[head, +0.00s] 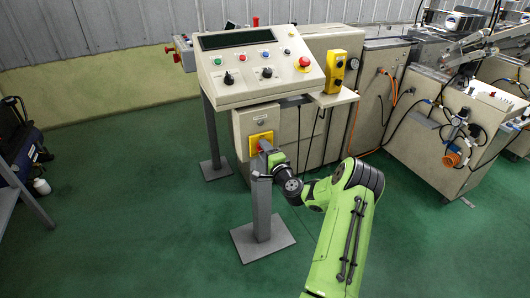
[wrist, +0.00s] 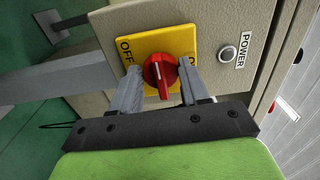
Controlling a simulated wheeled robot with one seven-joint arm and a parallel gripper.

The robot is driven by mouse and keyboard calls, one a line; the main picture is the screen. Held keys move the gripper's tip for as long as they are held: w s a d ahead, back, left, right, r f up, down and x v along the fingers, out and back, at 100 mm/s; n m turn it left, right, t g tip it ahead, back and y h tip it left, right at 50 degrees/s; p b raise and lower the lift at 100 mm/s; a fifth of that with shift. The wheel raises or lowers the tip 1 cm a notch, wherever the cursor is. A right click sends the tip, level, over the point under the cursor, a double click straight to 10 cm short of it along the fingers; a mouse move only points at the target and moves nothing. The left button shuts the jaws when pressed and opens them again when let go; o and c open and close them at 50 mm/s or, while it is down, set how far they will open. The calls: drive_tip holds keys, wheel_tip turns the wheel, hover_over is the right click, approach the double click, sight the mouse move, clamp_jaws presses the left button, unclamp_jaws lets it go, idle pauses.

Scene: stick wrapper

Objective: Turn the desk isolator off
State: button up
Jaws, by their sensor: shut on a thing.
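The desk isolator is a yellow plate (head: 254,137) with a red rotary knob on the front of the beige control desk. In the wrist view the yellow plate (wrist: 150,42) carries an "OFF" label at left and a partly hidden label at right, with only its "O" showing. The red knob (wrist: 160,80) has a white mark and its grip bar runs roughly up and down in the picture. My gripper (wrist: 160,68) is shut on the knob, one grey finger on each side. In the head view my gripper (head: 269,149) reaches the plate from the front right.
A grey post (head: 262,208) on a square foot stands close by my gripper. A round button marked "POWER" (wrist: 228,53) is right of the plate. The sloped panel (head: 255,65) with an emergency stop (head: 305,61) is above. Green floor (head: 120,200) is clear at left.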

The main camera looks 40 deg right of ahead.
drive_tip(key=shift+f, duration=0.1)
drive_tip(key=o, duration=1)
drive_tip(key=v, duration=1.6)
drive_tip(key=shift+b, duration=0.4)
drive_tip(key=shift+w, duration=0.15)
